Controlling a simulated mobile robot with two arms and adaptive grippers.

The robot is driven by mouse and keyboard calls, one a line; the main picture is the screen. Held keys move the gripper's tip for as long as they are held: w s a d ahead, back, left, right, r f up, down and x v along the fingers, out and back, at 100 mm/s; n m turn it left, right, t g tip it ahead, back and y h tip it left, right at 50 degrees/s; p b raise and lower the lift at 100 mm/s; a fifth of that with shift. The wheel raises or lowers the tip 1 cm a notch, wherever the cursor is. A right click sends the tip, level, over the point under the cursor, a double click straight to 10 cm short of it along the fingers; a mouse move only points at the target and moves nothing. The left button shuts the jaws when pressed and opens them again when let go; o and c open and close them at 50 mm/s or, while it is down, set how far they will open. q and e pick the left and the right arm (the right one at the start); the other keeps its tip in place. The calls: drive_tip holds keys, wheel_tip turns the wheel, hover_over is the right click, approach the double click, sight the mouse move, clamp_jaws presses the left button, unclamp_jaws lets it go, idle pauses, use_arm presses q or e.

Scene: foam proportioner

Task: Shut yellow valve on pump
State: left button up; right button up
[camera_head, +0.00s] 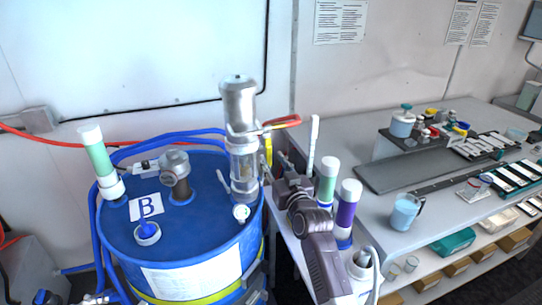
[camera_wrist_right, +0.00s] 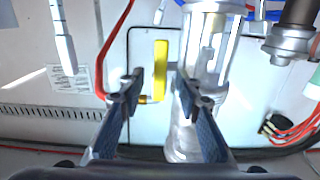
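The pump is a clear and metal cylinder (camera_head: 240,105) standing upright on the blue drum. Its yellow valve handle (camera_head: 268,148) is a narrow bar pointing up along the pump's right side. In the right wrist view the yellow handle (camera_wrist_right: 161,66) stands upright beside the clear pump body (camera_wrist_right: 203,60). My right gripper (camera_head: 274,172) is close to the pump's right side. In the right wrist view its two fingers (camera_wrist_right: 158,84) are apart, with the handle's lower part showing in the gap. I cannot tell whether they touch it. My left gripper is not in view.
The blue drum (camera_head: 225,235) marked B carries a green-and-white tube (camera_head: 98,158) and a metal fitting (camera_head: 176,172). Green (camera_head: 327,180) and purple (camera_head: 347,205) tubes stand near my right arm. A red hose (camera_wrist_right: 106,55) runs left of the handle. A cluttered bench (camera_head: 345,140) is at right.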

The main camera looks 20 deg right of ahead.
drive_tip(key=shift+w, duration=1.05)
clamp_jaws()
